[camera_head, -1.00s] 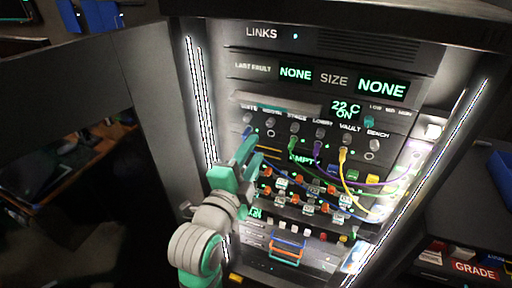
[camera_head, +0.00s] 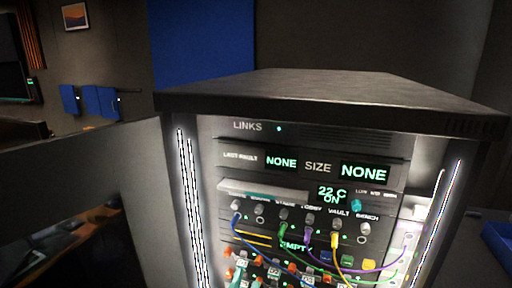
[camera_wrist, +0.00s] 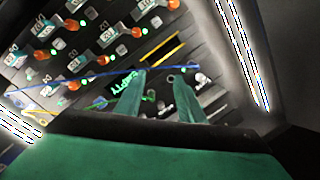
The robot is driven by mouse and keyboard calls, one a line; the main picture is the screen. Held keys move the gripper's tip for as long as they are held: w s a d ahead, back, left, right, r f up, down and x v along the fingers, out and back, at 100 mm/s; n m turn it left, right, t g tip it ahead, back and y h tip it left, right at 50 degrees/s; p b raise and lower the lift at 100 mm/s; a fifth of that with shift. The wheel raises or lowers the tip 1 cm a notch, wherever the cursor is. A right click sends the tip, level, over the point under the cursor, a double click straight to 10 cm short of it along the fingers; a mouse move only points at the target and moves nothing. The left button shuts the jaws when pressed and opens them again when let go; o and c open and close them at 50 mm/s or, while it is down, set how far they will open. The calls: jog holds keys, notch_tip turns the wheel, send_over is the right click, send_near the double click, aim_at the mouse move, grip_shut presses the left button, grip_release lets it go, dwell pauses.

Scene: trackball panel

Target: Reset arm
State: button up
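My gripper (camera_wrist: 160,96) shows in the wrist view as two green fingers, spread apart with nothing between them. It points at the rack panel, near the lit EMPTY display (camera_wrist: 124,84) and a yellow bar (camera_wrist: 162,48). A blue cable (camera_wrist: 80,78) runs across the panel by the fingertips; I cannot tell if they touch. The rack panel (camera_head: 222,158) has displays reading NONE, with blue, green, purple and yellow cables plugged in below.
The rack cabinet's dark top (camera_head: 300,90) overhangs the panel. Bright light strips (camera_head: 188,210) line both sides. A dark open door (camera_head: 90,180) stands at the left. A blue bin (camera_head: 497,245) sits at the far right.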

jog(key=s+d+f+n+g+y, duration=0.15)
jog(key=s+f+n+y, duration=0.25)
jog(key=s+f+n, duration=0.8)
jog(key=s+f, duration=0.4)
jog(key=s, duration=0.7)
jog(key=s+d+f+m+g, duration=0.1)
jog(key=s+f, duration=0.4)
jog(key=s, duration=0.7)
jog(key=shift+h, duration=0.4)
